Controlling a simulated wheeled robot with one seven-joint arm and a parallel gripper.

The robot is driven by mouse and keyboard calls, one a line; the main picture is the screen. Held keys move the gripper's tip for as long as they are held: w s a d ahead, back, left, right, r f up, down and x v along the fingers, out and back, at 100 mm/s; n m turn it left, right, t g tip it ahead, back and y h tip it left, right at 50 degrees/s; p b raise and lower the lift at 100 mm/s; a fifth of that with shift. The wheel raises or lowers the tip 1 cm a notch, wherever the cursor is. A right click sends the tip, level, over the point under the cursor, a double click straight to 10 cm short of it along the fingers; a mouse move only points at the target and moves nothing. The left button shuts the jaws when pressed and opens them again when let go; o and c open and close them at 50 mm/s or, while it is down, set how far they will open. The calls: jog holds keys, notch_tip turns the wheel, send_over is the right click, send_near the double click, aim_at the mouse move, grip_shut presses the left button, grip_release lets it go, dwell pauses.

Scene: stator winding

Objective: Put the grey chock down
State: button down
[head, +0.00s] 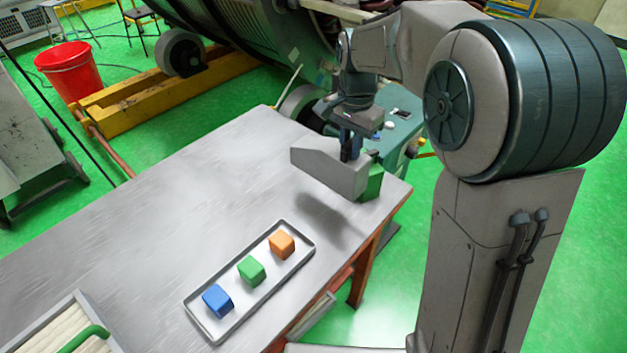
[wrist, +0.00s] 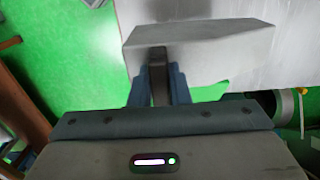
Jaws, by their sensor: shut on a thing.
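The grey chock (head: 328,172) is a wedge-shaped block with a sloping top. My gripper (head: 351,150) is shut on it from above, near the far right corner of the table (head: 150,220). In the wrist view the chock (wrist: 205,48) lies across the fingertips of my gripper (wrist: 158,80), with a grey tabletop beyond. The fingers hide a small part of it.
A green block (head: 373,183) shows just behind the chock at the table's right edge. A tray (head: 197,325) with blue, green and orange cubes lies near the front right edge. A bin with a green handle (head: 85,338) is at the lower left. The table's middle is clear.

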notch_tip(320, 180, down, 9)
jog(key=shift+w+f+p, duration=0.1)
jog(key=shift+f+p, duration=0.05)
jog(key=shift+p, duration=0.3)
jog(key=c, duration=1.4)
grip_release()
jog(key=shift+f, duration=0.15)
jog(key=shift+o, duration=0.2)
notch_tip(320, 180, up, 12)
jog(key=shift+r+b, duration=0.1)
jog(key=shift+b, duration=0.3)
jog(key=shift+s+d+r, duration=0.15)
jog(key=shift+s, duration=0.1)
jog(key=s+d+f+n+t, duration=0.1)
jog(key=s+d+n, duration=0.3)
jog(key=s, duration=0.6)
jog(key=s+d+f+n+t, duration=0.1)
jog(key=s+d+n+t, duration=0.1)
jog(key=s+d, duration=0.4)
jog(key=s+n, duration=0.1)
jog(key=s, duration=0.4)
jog(key=shift+s+d+n, duration=0.2)
jog(key=shift+d+n, duration=0.1)
jog(key=shift+n, duration=0.1)
